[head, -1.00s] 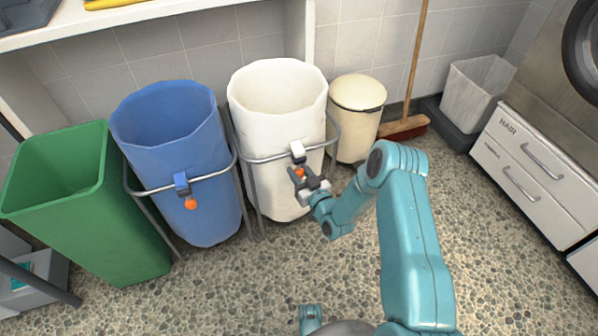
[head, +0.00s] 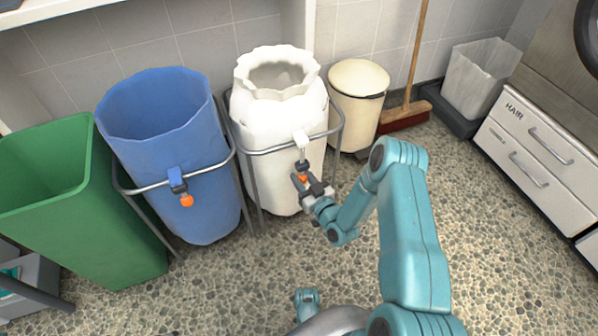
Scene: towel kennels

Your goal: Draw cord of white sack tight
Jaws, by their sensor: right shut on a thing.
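The white sack (head: 272,125) stands in a metal tube frame near the middle. Its mouth is gathered into a narrower, puckered neck that is still open at the top. A white cord lock (head: 300,138) sits on the frame's front rail. Below it hangs an orange cord ball (head: 303,178). My right gripper (head: 304,183) is shut on the orange ball, just below the lock and in front of the sack. A short piece of cord shows between lock and ball. My left gripper is not clearly in view.
A blue sack (head: 170,130) with its own orange ball (head: 187,200) stands to the left, beside a green bin (head: 70,200). A cream lidded bin (head: 357,95), a broom (head: 405,112) and white drawers (head: 530,150) are to the right. The speckled floor in front is clear.

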